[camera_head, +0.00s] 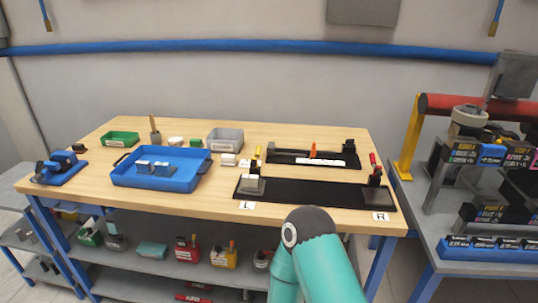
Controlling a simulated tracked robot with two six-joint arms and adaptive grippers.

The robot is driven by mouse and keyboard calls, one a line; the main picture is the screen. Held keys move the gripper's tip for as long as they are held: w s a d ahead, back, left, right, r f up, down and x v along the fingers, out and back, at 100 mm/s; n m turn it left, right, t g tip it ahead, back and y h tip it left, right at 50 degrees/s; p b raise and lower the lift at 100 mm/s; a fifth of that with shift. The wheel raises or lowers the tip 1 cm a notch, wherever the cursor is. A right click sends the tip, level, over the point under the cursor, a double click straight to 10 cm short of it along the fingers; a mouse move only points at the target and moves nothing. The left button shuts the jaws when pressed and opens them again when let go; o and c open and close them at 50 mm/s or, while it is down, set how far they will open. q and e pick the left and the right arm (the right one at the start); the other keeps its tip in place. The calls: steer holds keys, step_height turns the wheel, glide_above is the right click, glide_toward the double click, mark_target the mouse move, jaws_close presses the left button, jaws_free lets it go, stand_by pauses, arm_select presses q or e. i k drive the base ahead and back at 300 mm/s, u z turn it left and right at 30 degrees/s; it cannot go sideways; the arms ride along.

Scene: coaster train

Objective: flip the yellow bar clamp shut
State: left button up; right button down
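The yellow bar clamp (257,153) is at the left end of a long black plate on the wooden table, near the label L. Its yellow bar stands upright above a dark grey block (252,185). A red bar (373,159) stands upright at the plate's right end, near the label R. A teal arm link of mine with a dark rounded joint rises at the bottom, in front of the table. Neither of my grippers shows in this view.
Behind the black plate (315,192) lies a second black plate with an orange upright piece (313,150) and a white strip. A blue tray (185,182), a grey bin (224,142) and a green tray (121,138) stand to the left. A loaded side rack (480,180) is on the right.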

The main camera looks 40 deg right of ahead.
mark_target(254, 163)
steer(key=z, duration=3.85)
steer(key=k, duration=0.05)
steer(key=u, duration=2.7)
